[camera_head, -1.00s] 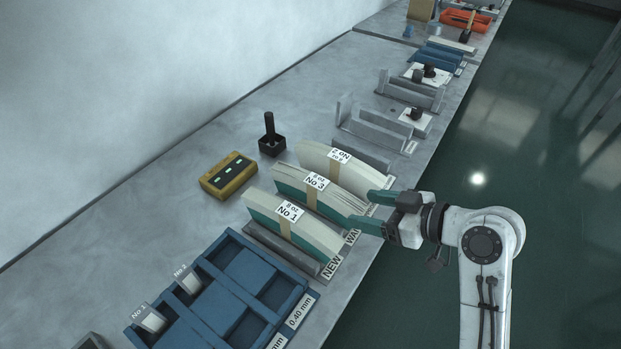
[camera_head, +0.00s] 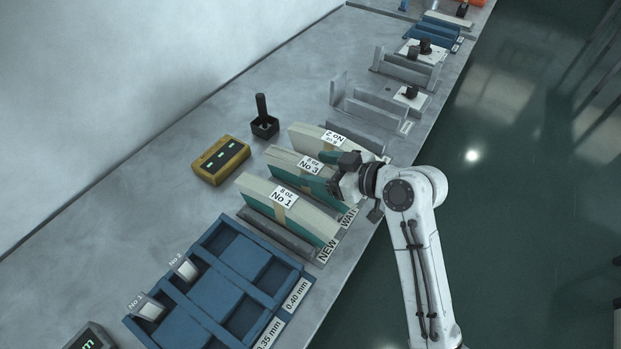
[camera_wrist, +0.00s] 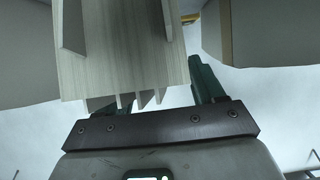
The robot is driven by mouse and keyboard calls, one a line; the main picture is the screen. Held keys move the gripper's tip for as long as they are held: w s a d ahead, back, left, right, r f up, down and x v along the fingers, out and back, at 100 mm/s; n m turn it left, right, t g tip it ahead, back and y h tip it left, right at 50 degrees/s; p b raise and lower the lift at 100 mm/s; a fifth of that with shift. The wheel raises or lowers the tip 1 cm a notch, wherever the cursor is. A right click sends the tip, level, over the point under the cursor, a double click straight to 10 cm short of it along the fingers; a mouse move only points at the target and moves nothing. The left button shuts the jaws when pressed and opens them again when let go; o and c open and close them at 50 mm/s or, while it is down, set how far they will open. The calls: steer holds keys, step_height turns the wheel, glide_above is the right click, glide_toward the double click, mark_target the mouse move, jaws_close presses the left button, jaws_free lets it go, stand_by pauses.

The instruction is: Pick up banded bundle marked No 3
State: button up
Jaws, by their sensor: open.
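The banded bundle marked No 3 (camera_head: 288,158) stands on the bench between bundle No 1 (camera_head: 262,189) and the bundle whose label reads No 2 (camera_head: 310,134). It has a pale top, a green lower part and a white label. My gripper (camera_head: 333,172) is open at its front end, on the aisle side, and hides that end. In the wrist view a pale stack of sheets (camera_wrist: 125,50) with splayed edges reaches in between the jaws. The green right finger (camera_wrist: 206,82) shows beside it; the left finger is mostly hidden. I cannot tell whether they touch.
A blue tray (camera_head: 205,322) with compartments lies at the front. A yellow box (camera_head: 221,160) and a black post on a base (camera_head: 264,118) stand behind the bundles. Grey fixtures (camera_head: 362,108) stand farther along.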

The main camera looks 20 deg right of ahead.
steer(key=shift+w+a+f, duration=0.3)
steer(key=shift+w+a, duration=0.05)
steer(key=shift+w, duration=0.15)
steer(key=shift+c, duration=0.4)
jaws_close()
steer(key=shift+r, duration=0.1)
